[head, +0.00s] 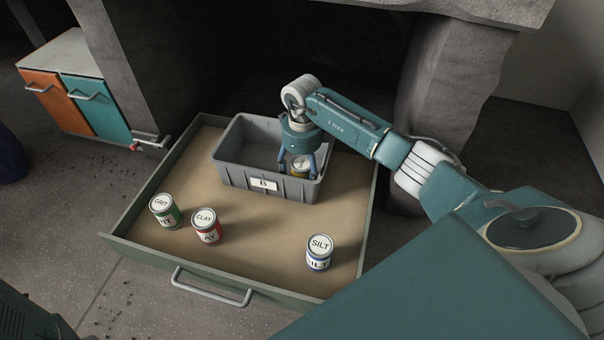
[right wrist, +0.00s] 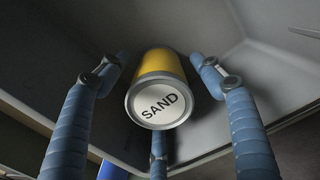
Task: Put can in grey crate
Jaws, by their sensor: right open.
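A grey crate (head: 232,178) with a label marked B stands at the back of the open drawer. A yellow can marked SAND (head: 299,163) is inside the crate at its right end. In the right wrist view the SAND can (right wrist: 160,100) sits between my fingers, with gaps to the left and right ones. My right gripper (head: 297,167) is open and reaches down into the crate around this can. Its fingers also show in the right wrist view (right wrist: 158,90). The can's lower part is hidden by the crate wall. My left gripper is not in view.
In the drawer (head: 255,232), a green GRIT can (head: 165,212), a red CLAY can (head: 207,227) and a blue SILT can (head: 319,253) stand in front of the crate. Concrete pillars flank the drawer. Orange and teal cabinets (head: 95,103) stand at the left.

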